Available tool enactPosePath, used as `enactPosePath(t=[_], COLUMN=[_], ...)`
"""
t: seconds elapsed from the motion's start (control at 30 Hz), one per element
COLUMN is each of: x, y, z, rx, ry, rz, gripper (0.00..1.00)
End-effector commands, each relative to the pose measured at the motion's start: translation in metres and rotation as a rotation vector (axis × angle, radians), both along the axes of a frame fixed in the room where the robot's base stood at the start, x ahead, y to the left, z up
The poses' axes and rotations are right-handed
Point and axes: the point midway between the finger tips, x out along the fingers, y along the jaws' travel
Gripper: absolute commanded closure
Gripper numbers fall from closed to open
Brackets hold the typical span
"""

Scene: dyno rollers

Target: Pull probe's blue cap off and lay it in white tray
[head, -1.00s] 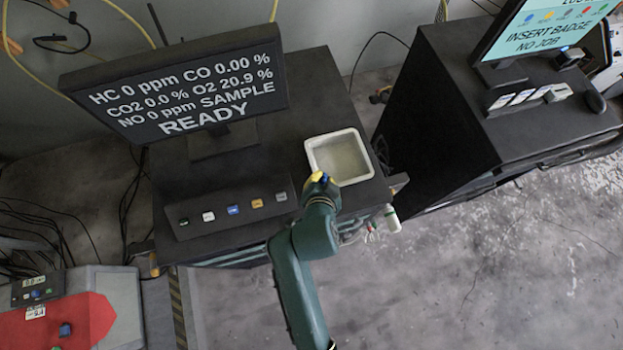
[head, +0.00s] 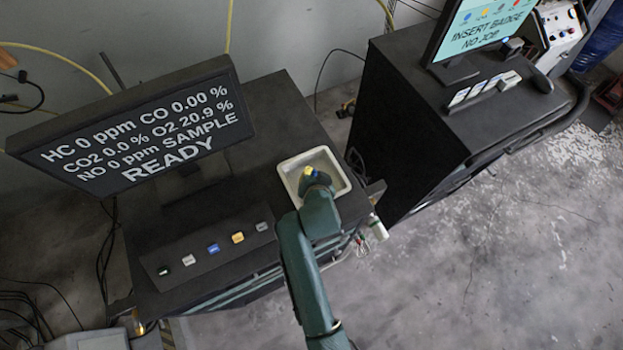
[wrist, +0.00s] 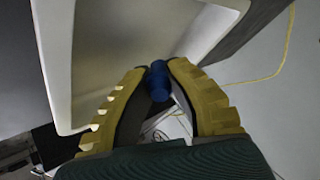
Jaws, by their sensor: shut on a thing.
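My gripper (wrist: 159,74) is shut on the blue cap (wrist: 159,88), which sits between the yellow ribbed fingers in the wrist view. No probe body shows attached to the cap there. The white tray (wrist: 55,75) fills the upper part of that view, beyond the fingers. In the head view, the white tray (head: 302,156) lies on the right side of the black cart top, and my gripper (head: 311,173) overlaps its opening. The cap is hidden there by my wrist. I cannot tell the cap's height over the tray floor. I cannot make out the probe.
A monitor (head: 140,130) stands at the left of the cart, with a row of coloured buttons (head: 213,248) in front. A white cylindrical item (head: 378,228) hangs at the cart's right side. A second black cabinet (head: 420,110) stands to the right across a gap.

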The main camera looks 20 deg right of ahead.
Motion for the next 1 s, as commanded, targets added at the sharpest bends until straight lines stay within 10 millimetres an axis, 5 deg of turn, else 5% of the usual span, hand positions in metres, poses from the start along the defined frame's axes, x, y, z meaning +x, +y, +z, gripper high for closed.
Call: enactPosePath(t=[0.43,0.47,0.57,1.0], x=[-0.001,-0.001,-0.001,-0.017], y=[0.000,0.000,0.000,0.006], z=[-0.011,-0.011,-0.011,0.003], rx=[0.000,0.000,0.000,0.000], ry=[0.001,0.001,0.001,0.001], rz=[0.000,0.000,0.000,0.000], gripper=[1.00,0.82,0.63,0.62])
